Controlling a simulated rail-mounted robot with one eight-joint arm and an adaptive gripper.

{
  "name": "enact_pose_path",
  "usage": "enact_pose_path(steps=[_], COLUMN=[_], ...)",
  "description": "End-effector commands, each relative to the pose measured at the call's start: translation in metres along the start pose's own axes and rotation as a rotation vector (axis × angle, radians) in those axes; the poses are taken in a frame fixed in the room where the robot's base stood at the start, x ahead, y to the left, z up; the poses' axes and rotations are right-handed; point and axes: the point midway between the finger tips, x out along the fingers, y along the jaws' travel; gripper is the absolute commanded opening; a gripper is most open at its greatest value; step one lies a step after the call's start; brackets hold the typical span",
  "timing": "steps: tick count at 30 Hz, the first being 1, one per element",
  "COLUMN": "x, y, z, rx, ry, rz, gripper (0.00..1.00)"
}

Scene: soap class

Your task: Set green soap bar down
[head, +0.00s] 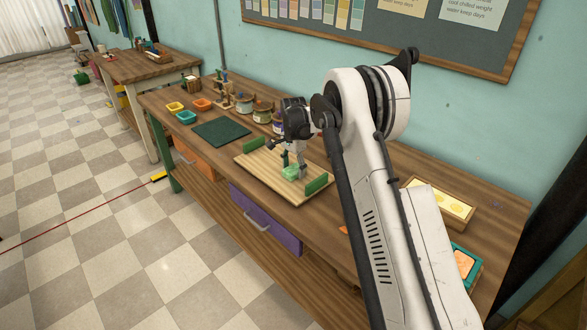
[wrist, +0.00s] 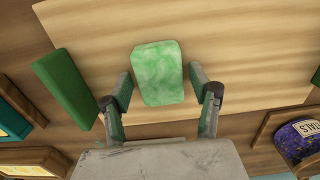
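The green soap bar (head: 291,173), pale and marbled, is at the pale wooden board (head: 262,175) on the bench. In the wrist view the soap bar (wrist: 158,73) lies flat against the board (wrist: 230,45), between my two fingers. My gripper (head: 294,160) is low over the board. In the wrist view my gripper (wrist: 160,88) is open, with a narrow gap between each finger and the soap's sides. The soap's underside is hidden.
Green blocks stand at the board's two ends (head: 256,144) (head: 316,184). A dark green mat (head: 221,131), small coloured trays (head: 187,117) and jars (head: 262,110) are to the left. A wooden tray with yellow contents (head: 440,201) is to the right.

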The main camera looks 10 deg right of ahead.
Motion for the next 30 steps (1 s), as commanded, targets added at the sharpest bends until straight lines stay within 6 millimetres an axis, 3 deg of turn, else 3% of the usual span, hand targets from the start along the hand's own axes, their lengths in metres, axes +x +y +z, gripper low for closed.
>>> enact_pose_path(steps=[13,30], x=[-0.01,-0.11], y=[0.0,0.0], z=[0.0,0.0], rx=[0.0,0.0], ry=[0.0,0.0], rz=[0.0,0.0], gripper=[0.62,0.62])
